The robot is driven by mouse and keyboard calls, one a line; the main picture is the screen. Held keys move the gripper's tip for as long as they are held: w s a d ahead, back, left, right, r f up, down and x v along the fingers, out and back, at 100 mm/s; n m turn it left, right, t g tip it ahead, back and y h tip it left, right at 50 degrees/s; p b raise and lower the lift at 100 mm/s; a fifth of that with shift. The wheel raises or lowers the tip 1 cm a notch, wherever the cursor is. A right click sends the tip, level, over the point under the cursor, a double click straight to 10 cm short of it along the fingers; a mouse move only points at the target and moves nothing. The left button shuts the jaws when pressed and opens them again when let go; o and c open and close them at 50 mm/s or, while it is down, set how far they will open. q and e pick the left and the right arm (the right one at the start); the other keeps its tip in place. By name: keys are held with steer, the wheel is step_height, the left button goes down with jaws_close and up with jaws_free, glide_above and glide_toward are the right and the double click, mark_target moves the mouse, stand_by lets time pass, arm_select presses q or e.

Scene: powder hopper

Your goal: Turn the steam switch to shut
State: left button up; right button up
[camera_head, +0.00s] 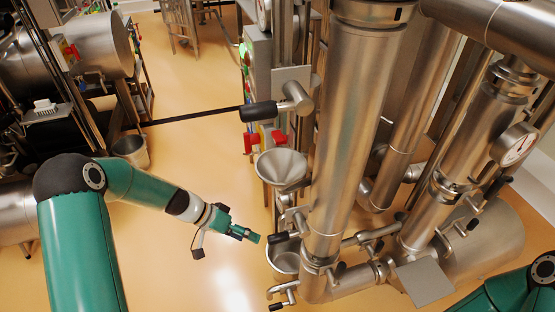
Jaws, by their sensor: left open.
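My left gripper (246,234), on the green arm from the left, is open and empty. It is in front of the pipework, left of the small lower funnel, and appears clear of it. A lever with a black grip (259,112) sticks out to the left from a metal fitting above the large funnel. Red handles (279,137) sit just below it. I cannot tell for sure which of these is the steam switch, or its setting. Part of my right arm shows at the bottom right corner, but its gripper is out of view.
A large funnel (281,167) and a small lower funnel (284,260) stand beside a thick vertical pipe (352,130). Small valves with black grips stick out near the lower funnel. A bucket (131,150) stands at the left. The floor (190,130) between is largely clear.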

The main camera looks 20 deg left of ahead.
arm_select(q)
steer(key=w+a+r+m+t+h+b, duration=0.3)
steer(key=w+a+r+m+t+b, duration=0.15)
steer(key=w+a+r, duration=0.35)
steer(key=m+t+h+b, duration=0.1)
steer(key=m+t+h, duration=0.2)
steer(key=m, duration=0.2)
glide_toward(273, 136)
steer(key=p+x, duration=0.1)
steer(key=x, duration=0.2)
steer(key=p+x, duration=0.1)
steer(key=x, duration=0.2)
steer(key=p+x, duration=0.1)
steer(key=x, duration=0.3)
steer(key=shift+f, duration=0.4)
arm_select(e)
step_height(273, 136, down, 4)
steer(key=shift+f, duration=0.1)
